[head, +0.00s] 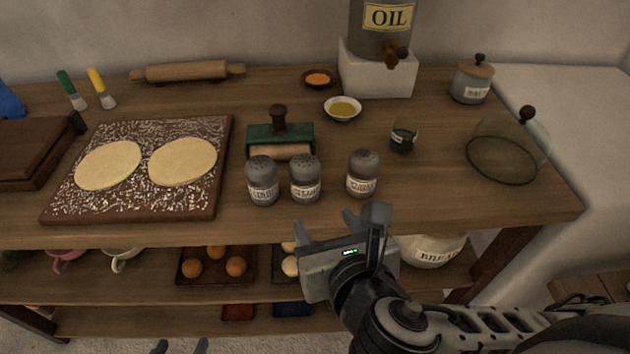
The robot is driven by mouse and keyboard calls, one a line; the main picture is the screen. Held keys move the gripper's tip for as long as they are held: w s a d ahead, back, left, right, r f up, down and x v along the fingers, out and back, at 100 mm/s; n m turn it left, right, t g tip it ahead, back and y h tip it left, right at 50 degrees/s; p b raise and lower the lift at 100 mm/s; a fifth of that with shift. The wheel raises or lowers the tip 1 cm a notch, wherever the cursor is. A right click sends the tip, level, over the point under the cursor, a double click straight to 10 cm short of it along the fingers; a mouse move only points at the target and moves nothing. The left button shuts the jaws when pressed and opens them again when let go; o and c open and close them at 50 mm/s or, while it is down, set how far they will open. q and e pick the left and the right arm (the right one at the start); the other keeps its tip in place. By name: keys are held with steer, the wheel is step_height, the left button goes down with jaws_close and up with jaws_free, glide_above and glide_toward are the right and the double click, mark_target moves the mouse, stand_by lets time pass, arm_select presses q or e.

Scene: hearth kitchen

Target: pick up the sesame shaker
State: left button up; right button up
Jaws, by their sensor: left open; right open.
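Three grey shakers with domed, holed tops stand upright near the table's front edge. The labels are small and blurred. The middle one (305,180) seems to read sesame; the left shaker (262,182) and the right shaker (362,174) carry other labels, the right one beginning with S. My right gripper (341,222) is open and empty, in front of the table edge, below and between the middle and right shakers in the picture, apart from both. My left gripper (180,346) shows only its fingertips at the bottom edge, apart and empty.
A green-framed roller (280,138) stands just behind the left and middle shakers. A floured board (139,200) with two dough rounds lies to the left. A small dark glass (403,138) and a glass dome (503,150) are to the right.

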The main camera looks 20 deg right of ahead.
mark_target(305, 180)
steer(key=x, duration=1)
steer(key=b+x, duration=0.1)
steer(key=x, duration=0.4)
steer(key=shift+w+d, duration=0.35)
steer(key=shift+w, duration=0.05)
steer(key=shift+r, duration=0.1)
steer(key=c, duration=0.7)
